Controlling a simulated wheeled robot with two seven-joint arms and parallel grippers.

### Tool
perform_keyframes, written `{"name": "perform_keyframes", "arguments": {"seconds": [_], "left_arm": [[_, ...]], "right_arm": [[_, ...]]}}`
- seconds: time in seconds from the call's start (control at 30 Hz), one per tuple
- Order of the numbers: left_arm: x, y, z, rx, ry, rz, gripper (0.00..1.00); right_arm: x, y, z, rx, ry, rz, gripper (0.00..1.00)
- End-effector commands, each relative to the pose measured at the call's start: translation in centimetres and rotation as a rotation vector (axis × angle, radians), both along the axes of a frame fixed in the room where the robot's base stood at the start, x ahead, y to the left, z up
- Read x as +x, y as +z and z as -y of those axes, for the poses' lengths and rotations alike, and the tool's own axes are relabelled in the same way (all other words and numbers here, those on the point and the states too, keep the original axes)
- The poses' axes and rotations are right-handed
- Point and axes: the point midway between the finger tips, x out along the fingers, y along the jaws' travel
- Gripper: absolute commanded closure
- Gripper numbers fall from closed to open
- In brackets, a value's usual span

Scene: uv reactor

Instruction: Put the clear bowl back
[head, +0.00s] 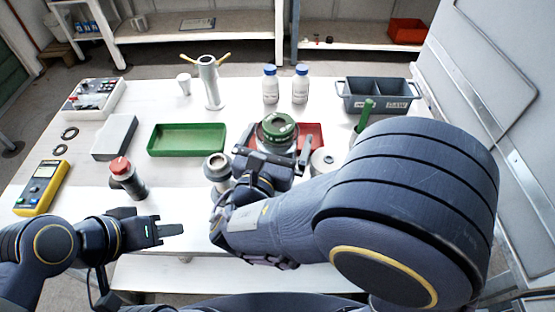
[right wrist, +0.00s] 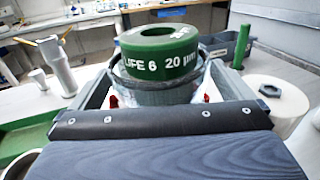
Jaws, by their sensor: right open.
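A green ring-shaped part marked "LIFE 6 20 µm" (right wrist: 160,52) sits in the top of a greyish see-through cup (right wrist: 155,90), which I take for the clear bowl. In the head view the green part (head: 278,124) is at the middle of the table, and my wrist hides most of the cup. My right gripper (head: 273,150) is open, with its fingers on either side of the cup; I cannot tell whether they touch it. My left gripper (head: 168,230) is over the table's front left, away from the cup; its jaw gap is not clear.
A red tray (head: 314,130) lies behind the cup. A green tray (head: 187,140), a red-capped cylinder (head: 122,172) and a grey metal fitting (head: 217,167) are to the left. A white round part (head: 322,162), a green upright (head: 366,112) and a grey bin (head: 378,97) are to the right.

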Motion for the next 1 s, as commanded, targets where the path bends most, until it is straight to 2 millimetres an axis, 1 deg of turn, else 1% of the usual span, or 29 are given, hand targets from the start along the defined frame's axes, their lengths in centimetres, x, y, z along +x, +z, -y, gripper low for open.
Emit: {"name": "perform_keyframes", "arguments": {"seconds": [0.2,0.23,0.8,0.83,1.0], "left_arm": [[0.0,0.0,0.0,0.0,0.0,0.0,0.64],[0.0,0.0,0.0,0.0,0.0,0.0,0.64],[0.0,0.01,-0.01,0.0,0.0,0.0,0.64],[0.0,0.02,0.0,0.0,0.0,0.0,0.64],[0.0,0.02,0.0,0.0,0.0,0.0,0.64]], "right_arm": [[0.15,0.0,0.05,0.0,0.001,0.001,0.0],[0.15,0.0,0.05,0.0,0.0,0.001,0.01],[0.12,0.09,0.04,0.0,0.0,0.002,0.76],[0.11,0.09,0.04,0.0,0.0,0.002,0.78],[0.12,0.13,0.04,0.0,0.0,0.002,0.78]]}}
